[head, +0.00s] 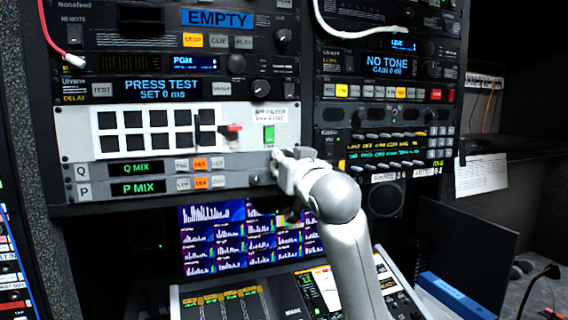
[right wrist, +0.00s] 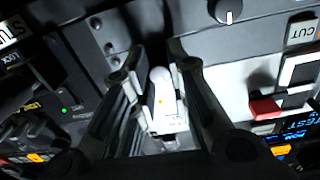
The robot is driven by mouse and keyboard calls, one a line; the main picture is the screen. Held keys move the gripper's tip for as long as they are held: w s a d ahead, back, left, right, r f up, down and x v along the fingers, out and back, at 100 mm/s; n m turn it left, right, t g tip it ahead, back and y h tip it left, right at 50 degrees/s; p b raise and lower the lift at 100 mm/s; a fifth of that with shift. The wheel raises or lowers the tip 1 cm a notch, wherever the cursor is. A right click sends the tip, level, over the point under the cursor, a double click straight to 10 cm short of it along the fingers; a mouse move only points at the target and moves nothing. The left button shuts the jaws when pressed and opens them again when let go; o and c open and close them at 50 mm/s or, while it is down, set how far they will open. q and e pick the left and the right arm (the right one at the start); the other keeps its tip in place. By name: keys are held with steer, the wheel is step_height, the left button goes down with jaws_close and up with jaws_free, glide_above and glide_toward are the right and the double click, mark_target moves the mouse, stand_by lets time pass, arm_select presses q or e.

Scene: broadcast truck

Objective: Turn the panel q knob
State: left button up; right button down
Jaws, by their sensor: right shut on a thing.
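My right gripper (head: 280,158) is at the right end of the Q row, against the panel face, and covers the panel q knob in the head view. Which way the knob points cannot be told. My left gripper is not in view.
The P row knob (head: 262,180) sits just below and left of my right gripper; it also shows in the right wrist view (right wrist: 229,12). A mixing console (head: 240,300) lies below.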

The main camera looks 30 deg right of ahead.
steer(key=shift+w+a+f+m, duration=0.1)
steer(key=shift+f+m, duration=0.2)
steer(key=shift+m, duration=0.3)
steer(key=c, duration=1.6)
jaws_free()
steer(key=shift+c, duration=0.2)
steer(key=o, duration=0.3)
steer(key=shift+r, duration=0.15)
steer(key=v, duration=1.2)
steer(key=shift+r, duration=0.15)
